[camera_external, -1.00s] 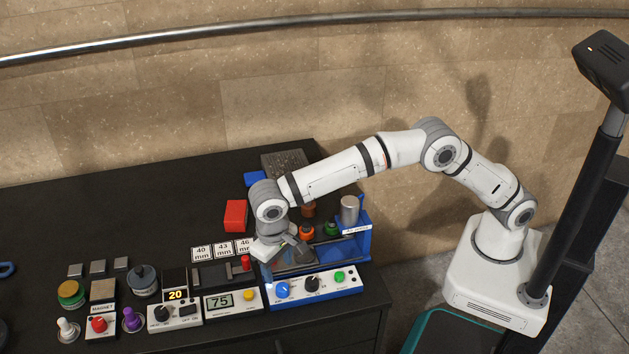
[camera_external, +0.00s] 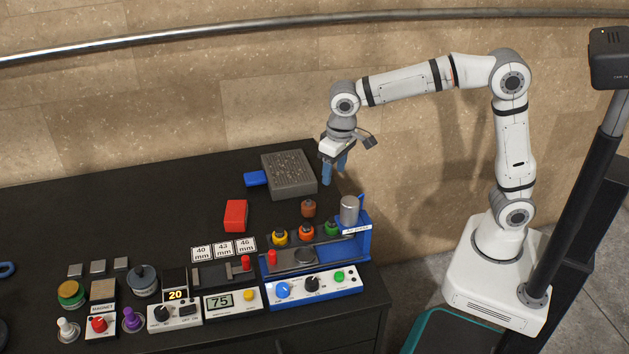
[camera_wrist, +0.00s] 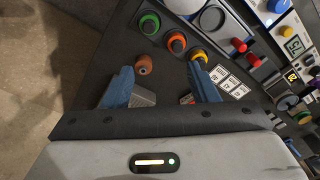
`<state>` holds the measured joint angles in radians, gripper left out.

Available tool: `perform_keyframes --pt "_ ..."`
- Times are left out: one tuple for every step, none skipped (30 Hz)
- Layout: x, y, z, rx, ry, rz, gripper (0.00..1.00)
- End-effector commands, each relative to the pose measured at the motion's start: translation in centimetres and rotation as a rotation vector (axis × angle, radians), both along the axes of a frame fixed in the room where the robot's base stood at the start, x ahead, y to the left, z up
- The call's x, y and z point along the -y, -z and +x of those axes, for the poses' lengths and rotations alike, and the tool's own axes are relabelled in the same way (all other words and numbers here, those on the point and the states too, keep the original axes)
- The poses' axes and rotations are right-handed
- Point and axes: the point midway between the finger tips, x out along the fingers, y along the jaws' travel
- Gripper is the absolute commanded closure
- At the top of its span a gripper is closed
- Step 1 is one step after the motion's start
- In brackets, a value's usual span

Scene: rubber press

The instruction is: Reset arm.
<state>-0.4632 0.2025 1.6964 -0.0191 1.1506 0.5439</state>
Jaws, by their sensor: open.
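My gripper (camera_external: 334,172) is raised in the air above the right back part of the black bench, with its blue fingers pointing down. In the wrist view my gripper (camera_wrist: 163,88) shows its two blue fingers wide apart with nothing held between them. The blue press station (camera_external: 318,243) stands at the bench's right end, below and in front of my gripper. A brown knob-like piece (camera_external: 308,208) sits behind the press station; it also shows in the wrist view (camera_wrist: 145,63). My gripper touches none of these.
A grey speckled block (camera_external: 289,176) with a blue handle lies left of my gripper. A red block (camera_external: 236,215) lies nearer the front. Control boxes, including a 75 display (camera_external: 222,302), line the front edge. The bench's back left is clear.

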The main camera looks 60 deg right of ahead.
Motion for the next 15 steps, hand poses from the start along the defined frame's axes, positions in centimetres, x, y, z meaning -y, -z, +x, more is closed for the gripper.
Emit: perform_keyframes --pt "2.8 -0.7 -1.2 0.015 0.004 0.004 0.47" --pt "4.2 -0.9 -1.9 0.024 0.0 0.006 0.47" --pt "6.1 -1.0 -2.9 0.034 -0.005 0.007 0.47" --pt "7.4 -1.1 -3.7 0.043 -0.008 0.007 0.47" --pt "8.7 -1.2 -4.6 0.051 -0.01 0.007 0.47" --pt "10.4 -1.1 -5.8 0.062 -0.015 0.007 0.47" --pt "11.5 -1.0 -6.8 0.071 -0.018 0.006 0.47" --pt "12.7 -0.9 -7.8 0.079 -0.021 0.005 0.47" --pt "14.1 -0.7 -9.1 0.092 -0.025 0.003 0.47" --pt "15.2 -0.5 -10.2 0.1 -0.028 0.0 0.47" --pt "16.1 -0.2 -11.3 0.109 -0.032 -0.002 0.47" --pt "17.3 0.2 -12.7 0.12 -0.036 -0.006 0.47" --pt "18.1 0.6 -13.7 0.128 -0.039 -0.01 0.47" --pt "18.8 0.9 -14.7 0.136 -0.042 -0.013 0.47" --pt "19.6 1.4 -15.9 0.144 -0.046 -0.018 0.47"
